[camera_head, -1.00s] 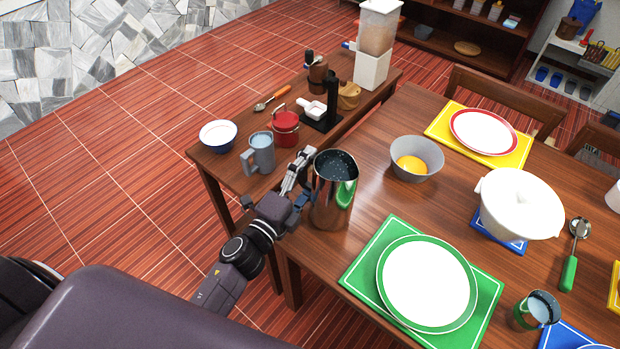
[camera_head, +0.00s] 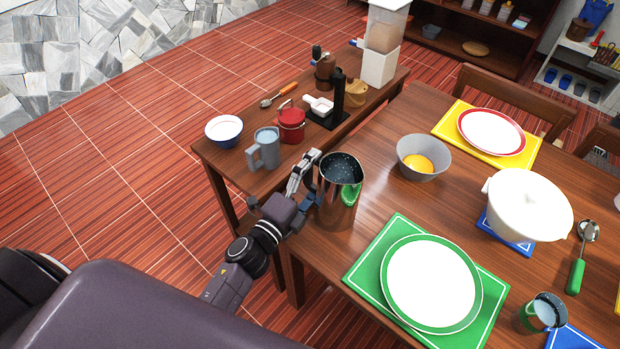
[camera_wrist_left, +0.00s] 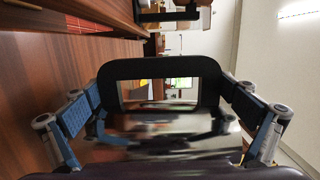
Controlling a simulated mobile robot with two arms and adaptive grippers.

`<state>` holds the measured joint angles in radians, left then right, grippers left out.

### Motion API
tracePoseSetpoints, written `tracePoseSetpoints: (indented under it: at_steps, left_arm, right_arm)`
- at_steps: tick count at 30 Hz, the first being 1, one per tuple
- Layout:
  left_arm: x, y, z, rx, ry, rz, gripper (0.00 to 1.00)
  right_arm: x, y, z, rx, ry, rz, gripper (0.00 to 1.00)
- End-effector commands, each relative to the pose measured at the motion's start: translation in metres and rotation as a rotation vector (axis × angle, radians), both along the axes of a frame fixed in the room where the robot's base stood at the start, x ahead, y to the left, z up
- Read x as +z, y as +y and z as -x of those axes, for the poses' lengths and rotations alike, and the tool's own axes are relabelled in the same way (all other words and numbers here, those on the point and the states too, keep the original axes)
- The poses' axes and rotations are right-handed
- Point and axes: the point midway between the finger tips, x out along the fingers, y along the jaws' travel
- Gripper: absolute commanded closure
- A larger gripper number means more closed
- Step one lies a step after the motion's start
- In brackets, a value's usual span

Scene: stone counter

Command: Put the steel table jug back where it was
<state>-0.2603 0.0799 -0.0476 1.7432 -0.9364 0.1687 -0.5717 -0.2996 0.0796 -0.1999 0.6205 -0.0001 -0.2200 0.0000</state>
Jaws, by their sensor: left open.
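The steel table jug (camera_head: 338,205) stands upright at the left edge of the dining table, left of the green-rimmed plate. My left gripper (camera_head: 308,183) is at the jug's left side, its fingers spread. In the left wrist view the open fingers (camera_wrist_left: 165,118) lie left and right of a shiny, blurred steel surface (camera_wrist_left: 170,142). A black loop-shaped part stands in front of it there; I cannot tell whether it is the jug's handle. Contact between fingers and jug cannot be made out. My right gripper is out of view.
The green-rimmed plate (camera_head: 431,284) lies on a green mat. A grey bowl (camera_head: 423,158) and white tureen (camera_head: 526,206) stand farther right.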

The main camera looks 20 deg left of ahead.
Motion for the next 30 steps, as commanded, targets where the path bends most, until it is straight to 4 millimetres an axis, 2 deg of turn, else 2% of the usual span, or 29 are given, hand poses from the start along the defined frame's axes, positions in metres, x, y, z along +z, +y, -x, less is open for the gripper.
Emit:
tracePoseSetpoints:
  at_steps: [1,5,18,24,30]
  left_arm:
    - [0.004,0.000,0.000,0.000,0.000,0.000,0.00]
    - [-0.001,0.003,0.015,0.001,0.003,-0.001,0.00]
    - [-0.001,0.020,0.096,0.001,0.002,0.001,0.00]
    - [0.001,0.023,0.114,0.000,0.000,0.000,0.00]
    - [0.002,0.025,0.118,0.001,0.000,0.000,0.00]
  right_arm:
    - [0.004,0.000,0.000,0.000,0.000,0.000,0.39]
    - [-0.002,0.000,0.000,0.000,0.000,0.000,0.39]
    - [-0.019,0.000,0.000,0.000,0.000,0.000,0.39]
    - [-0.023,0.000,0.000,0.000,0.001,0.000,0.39]
    - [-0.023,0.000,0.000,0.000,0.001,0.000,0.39]
